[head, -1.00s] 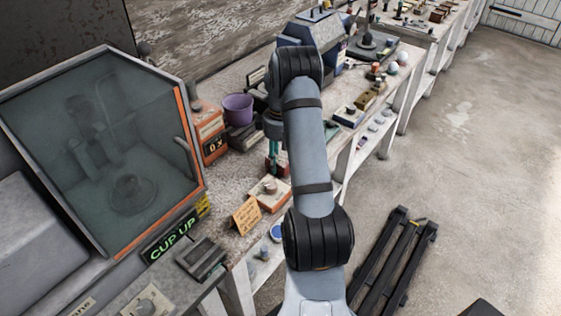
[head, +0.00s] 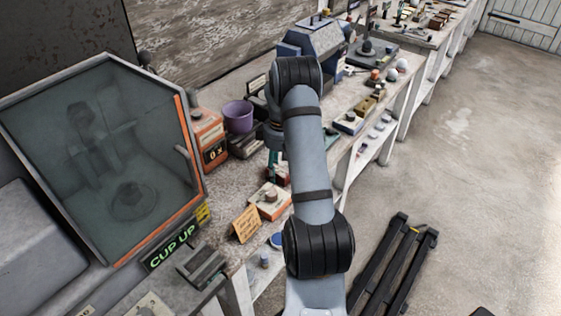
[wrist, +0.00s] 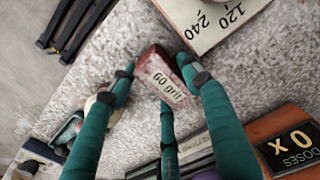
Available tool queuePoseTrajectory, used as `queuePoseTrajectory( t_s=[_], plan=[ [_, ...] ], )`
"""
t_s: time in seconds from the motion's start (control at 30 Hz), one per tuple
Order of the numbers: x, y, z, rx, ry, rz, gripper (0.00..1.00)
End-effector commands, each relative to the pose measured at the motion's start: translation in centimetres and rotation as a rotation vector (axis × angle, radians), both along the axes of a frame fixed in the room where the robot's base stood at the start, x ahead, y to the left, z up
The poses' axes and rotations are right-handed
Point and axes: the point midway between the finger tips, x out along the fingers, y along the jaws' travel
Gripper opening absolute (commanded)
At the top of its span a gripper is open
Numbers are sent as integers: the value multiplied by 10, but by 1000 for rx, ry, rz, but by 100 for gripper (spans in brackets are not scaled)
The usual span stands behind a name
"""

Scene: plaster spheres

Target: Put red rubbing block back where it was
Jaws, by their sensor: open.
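The red rubbing block (wrist: 165,80) has a pale label reading "60 grit". In the wrist view it lies among the teal fingers of my gripper (wrist: 157,72), on or just above the speckled bench top (wrist: 90,75). My gripper is open, with fingers on either side of the block and a third finger below it in the picture. In the head view my gripper (head: 273,172) is low over the bench, partly behind my arm, and a bit of the red block (head: 285,175) shows beside it. I cannot tell whether the fingers touch the block.
A pale-topped box marked 120 and 240 (wrist: 215,18) is close to the block. An orange dose counter (wrist: 290,145) stands on the other side. In the head view a purple bucket (head: 238,117) and an orange sign (head: 245,223) are near. The bench edge is close.

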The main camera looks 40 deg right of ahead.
Motion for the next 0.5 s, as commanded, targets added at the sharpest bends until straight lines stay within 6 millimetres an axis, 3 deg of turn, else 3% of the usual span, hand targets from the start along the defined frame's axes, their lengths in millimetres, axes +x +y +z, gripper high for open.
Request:
queuePoseTrajectory(
  t_s=[0.5],
  plan=[
    [1,-1,100,-3,-5,0,48]
  ],
)
